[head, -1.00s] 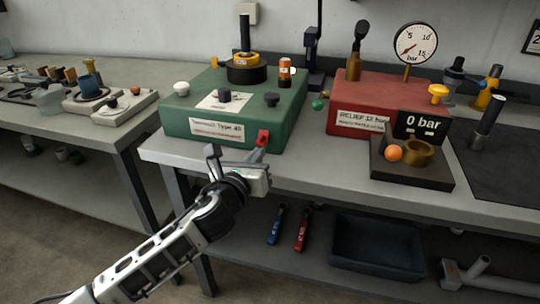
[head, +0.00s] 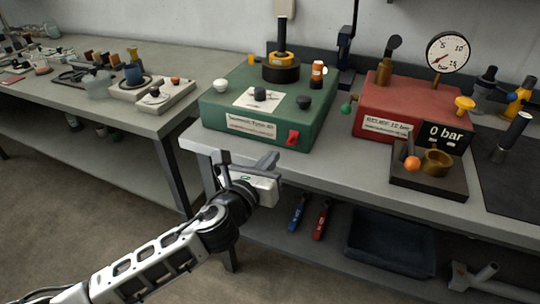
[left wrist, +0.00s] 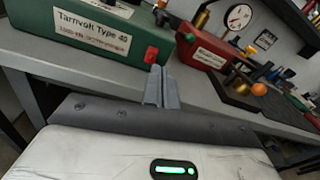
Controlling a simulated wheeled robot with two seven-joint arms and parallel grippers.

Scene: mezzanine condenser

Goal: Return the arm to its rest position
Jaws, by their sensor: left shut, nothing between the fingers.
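My left gripper (head: 246,162) is in front of the near edge of the workbench (head: 330,182), below the green box (head: 222,110). It is shut and empty. In the left wrist view its fingers (left wrist: 161,84) lie together, pointing toward the bench, with the green box (left wrist: 90,30) at upper left and its red switch (left wrist: 151,54) just beyond the fingertips. In the head view the red switch (head: 292,137) is on the box's front face, apart from the gripper. My right gripper is not in view.
A red box (head: 400,108) with a gauge (head: 447,53) stands to the right, behind a dark block with a brass cup (head: 437,162). Blue (head: 297,213) and red (head: 320,219) handled tools and a dark bin (head: 388,250) are on the lower shelf. Floor at lower left is clear.

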